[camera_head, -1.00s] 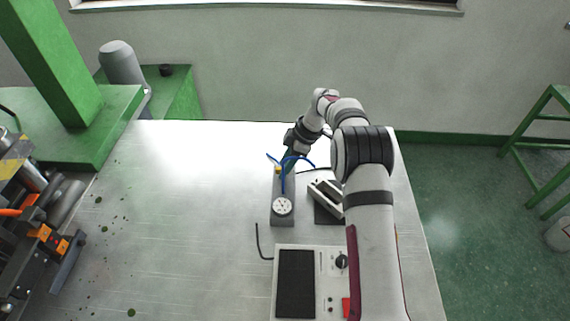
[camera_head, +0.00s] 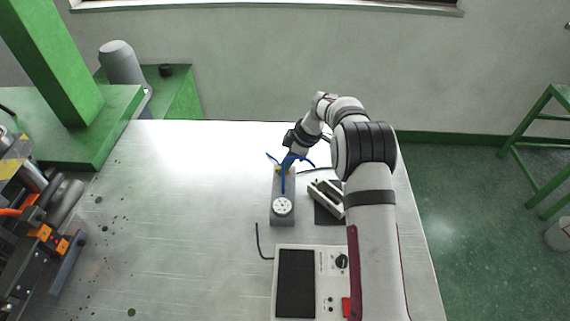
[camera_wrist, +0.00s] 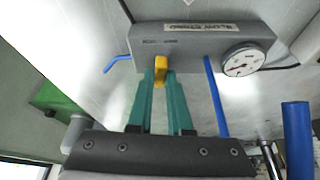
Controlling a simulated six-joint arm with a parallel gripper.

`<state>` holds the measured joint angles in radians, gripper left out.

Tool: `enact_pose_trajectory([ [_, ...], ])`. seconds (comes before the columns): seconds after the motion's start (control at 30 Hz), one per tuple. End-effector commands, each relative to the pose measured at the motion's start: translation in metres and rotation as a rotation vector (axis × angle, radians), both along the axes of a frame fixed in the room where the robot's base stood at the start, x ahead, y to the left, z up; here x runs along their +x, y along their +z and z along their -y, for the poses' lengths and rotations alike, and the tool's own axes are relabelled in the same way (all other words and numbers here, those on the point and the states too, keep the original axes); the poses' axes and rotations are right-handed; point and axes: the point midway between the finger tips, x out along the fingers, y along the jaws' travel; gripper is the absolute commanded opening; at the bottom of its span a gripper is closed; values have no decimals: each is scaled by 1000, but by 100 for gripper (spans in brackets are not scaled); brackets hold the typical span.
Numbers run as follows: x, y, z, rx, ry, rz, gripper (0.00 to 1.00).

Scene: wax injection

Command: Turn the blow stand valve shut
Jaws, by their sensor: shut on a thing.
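The blow stand is a long grey block (camera_head: 283,216) on the table, with a round white gauge (camera_head: 282,206) at its near end and blue hoses (camera_head: 284,180). In the wrist view the grey block (camera_wrist: 205,42) carries a label, and the gauge (camera_wrist: 243,60) is at its right. The yellow valve handle (camera_wrist: 161,66) sits on the block between the tips of my gripper's green fingers (camera_wrist: 160,78). My gripper is shut on this handle. In the head view my gripper (camera_head: 288,164) is at the block's far end, where it partly hides the yellow handle (camera_head: 278,168).
A dark pad with a light-coloured tool (camera_head: 325,197) lies right of the stand. A control box (camera_head: 310,260) with a dark panel and knob stands nearer. Orange-and-black equipment (camera_head: 45,237) is at the left edge. The table's left-middle (camera_head: 180,220) is clear.

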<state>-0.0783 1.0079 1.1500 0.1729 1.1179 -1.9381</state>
Motion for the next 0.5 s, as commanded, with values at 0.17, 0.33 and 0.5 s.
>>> enact_pose_trajectory([
  [0.17,0,0,0,1,-3,-2,0],
  [0.33,0,0,0,1,-2,-2,39],
  [0.5,0,0,0,0,-2,-1,48],
])
